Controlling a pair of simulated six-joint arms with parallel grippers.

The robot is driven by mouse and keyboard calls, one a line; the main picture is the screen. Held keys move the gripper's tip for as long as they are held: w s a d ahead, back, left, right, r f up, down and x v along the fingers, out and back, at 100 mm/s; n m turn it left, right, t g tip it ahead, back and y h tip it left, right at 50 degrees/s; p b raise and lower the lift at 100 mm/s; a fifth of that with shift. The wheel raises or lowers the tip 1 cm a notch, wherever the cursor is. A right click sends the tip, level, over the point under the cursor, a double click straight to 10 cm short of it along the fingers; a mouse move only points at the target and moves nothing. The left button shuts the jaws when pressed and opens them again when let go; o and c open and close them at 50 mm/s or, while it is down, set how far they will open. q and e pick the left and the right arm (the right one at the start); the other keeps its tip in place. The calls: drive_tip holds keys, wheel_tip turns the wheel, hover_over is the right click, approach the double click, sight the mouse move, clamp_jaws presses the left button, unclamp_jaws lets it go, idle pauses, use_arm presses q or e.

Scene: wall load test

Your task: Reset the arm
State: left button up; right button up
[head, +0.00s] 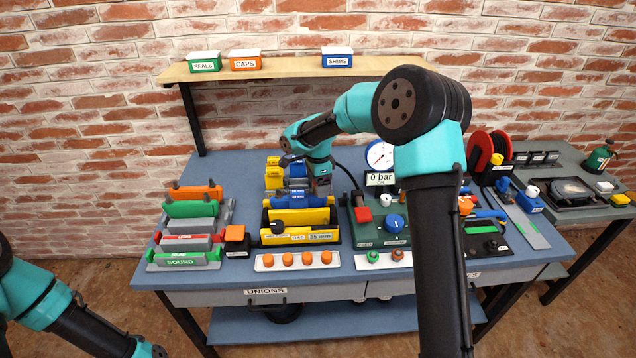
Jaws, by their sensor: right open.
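My right arm comes in from the bottom right, bends at a high elbow and reaches left over the bench. Its right gripper (322,190) points down behind the blue and yellow blocks in the middle of the bench. It is open, and its fingertips are small and partly hidden, so I cannot tell whether it touches anything. My left arm shows only at the bottom left, in front of the bench, and its gripper is outside the picture.
The blue bench (550,246) holds a yellow fixture (300,238), a rack marked SOUND (183,259), a white strip with orange knobs (297,261) and a pressure gauge (380,155) reading 0 bar. A wooden shelf (290,68) carries labelled boxes. A side table (580,222) stands right.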

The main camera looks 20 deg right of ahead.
idle(0.6)
drive_tip(key=shift+r, duration=4)
